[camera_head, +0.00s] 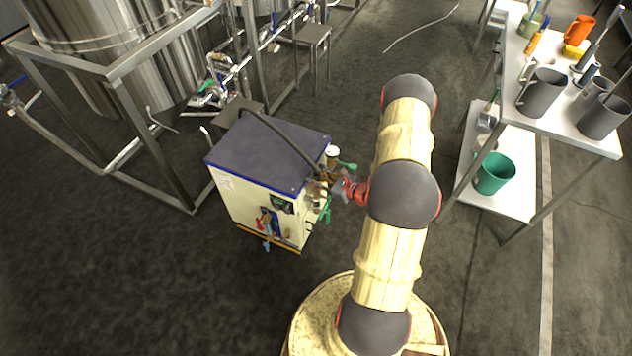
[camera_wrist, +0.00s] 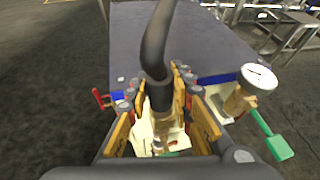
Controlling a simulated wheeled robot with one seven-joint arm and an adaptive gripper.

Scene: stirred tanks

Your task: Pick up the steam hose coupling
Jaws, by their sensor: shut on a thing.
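The steam hose coupling (camera_wrist: 160,97) is a dark sleeve at the end of a black hose (camera_wrist: 157,40), above a brass-coloured fitting. In the wrist view my gripper (camera_wrist: 160,88) has its two fingers on either side of the coupling, shut on it. The fitting (camera_wrist: 170,130) shows just below the coupling; I cannot tell whether the two are joined. In the head view my gripper (camera_head: 338,188) is at the right side of the cream steam generator (camera_head: 258,212), and the coupling is largely hidden there. The hose (camera_head: 285,142) runs across the generator's dark top.
A round white gauge (camera_wrist: 259,76) and a green lever handle (camera_wrist: 272,138) are close right of my gripper. A red handle (camera_wrist: 101,98) is to the left. Steel tanks (camera_head: 120,50) stand at the back left. A white table (camera_head: 560,100) with jugs is at right. Front-left floor is clear.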

